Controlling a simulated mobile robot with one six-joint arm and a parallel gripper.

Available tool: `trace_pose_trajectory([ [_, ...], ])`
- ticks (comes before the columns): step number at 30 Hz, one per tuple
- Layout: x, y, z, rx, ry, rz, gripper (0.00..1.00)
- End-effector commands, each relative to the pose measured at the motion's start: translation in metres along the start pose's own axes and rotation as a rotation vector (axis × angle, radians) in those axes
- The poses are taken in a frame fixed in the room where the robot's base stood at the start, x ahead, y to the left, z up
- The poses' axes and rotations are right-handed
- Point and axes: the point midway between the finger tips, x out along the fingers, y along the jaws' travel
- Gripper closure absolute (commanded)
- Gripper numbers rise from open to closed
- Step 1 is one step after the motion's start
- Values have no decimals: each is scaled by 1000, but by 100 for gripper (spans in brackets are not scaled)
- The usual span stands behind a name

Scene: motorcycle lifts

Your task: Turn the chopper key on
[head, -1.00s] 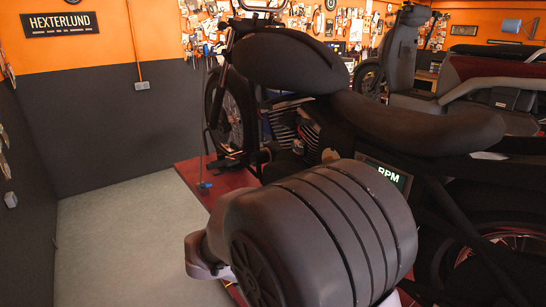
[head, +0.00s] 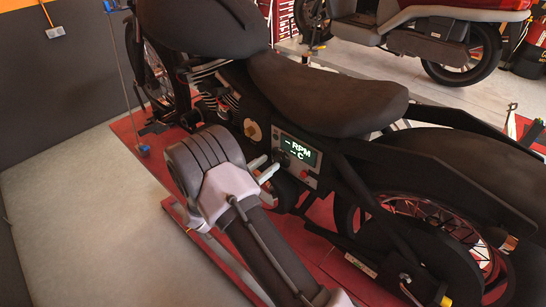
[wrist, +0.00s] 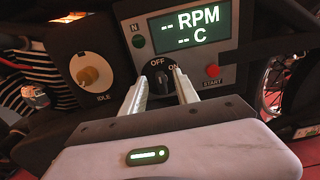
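The chopper key (wrist: 161,82) is a small black knob on the motorcycle's grey panel, under the OFF and ON labels. Its exact pointing direction is hard to tell. My gripper (wrist: 160,76) is open, with one pale finger on each side of the key; small gaps seem to show. In the head view my gripper (head: 268,167) reaches the panel from the left, and the key is too small to read there. The panel display (wrist: 193,27) is lit and shows dashes before RPM and C.
A red START button (wrist: 213,71) is right of the key. A yellowish IDLE knob (wrist: 91,75) is at left, and a green N light (wrist: 138,41) beside the display. The chopper seat (head: 325,95) overhangs the panel. Grey floor (head: 75,190) is open at left.

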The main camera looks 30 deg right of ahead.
Motion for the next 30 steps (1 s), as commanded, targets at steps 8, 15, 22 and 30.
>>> trace_pose_trajectory([
  [8,31,0,0,0,0,0,64],
  [15,32,0,0,0,0,1,64],
  [22,32,0,0,1,0,1,100],
  [30,31,0,0,11,0,0,100],
])
